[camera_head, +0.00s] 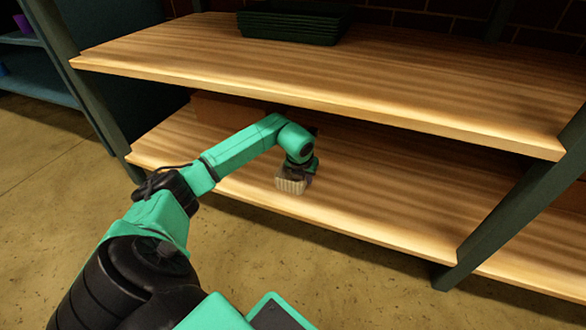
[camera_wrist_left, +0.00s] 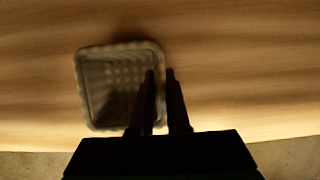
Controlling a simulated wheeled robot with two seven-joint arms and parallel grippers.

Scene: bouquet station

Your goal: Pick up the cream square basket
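The cream square basket (camera_head: 291,186) is near the front edge of the lower wooden shelf. My left gripper (camera_head: 302,171) reaches down to its right side. In the left wrist view the basket (camera_wrist_left: 84,88) is seen from above, open and apparently empty. My left gripper's fingers (camera_wrist_left: 161,75) are close together across its right wall, one inside and one outside, shut on that wall. I cannot tell whether the basket's base touches the shelf. My right gripper is not in view.
The lower shelf (camera_head: 370,215) is mostly bare to the right of the basket. The upper shelf (camera_head: 400,85) overhangs it and carries dark green trays (camera_head: 292,25). A dark post (camera_head: 505,213) stands at the right. A brown box-like thing (camera_head: 225,110) is behind my arm.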

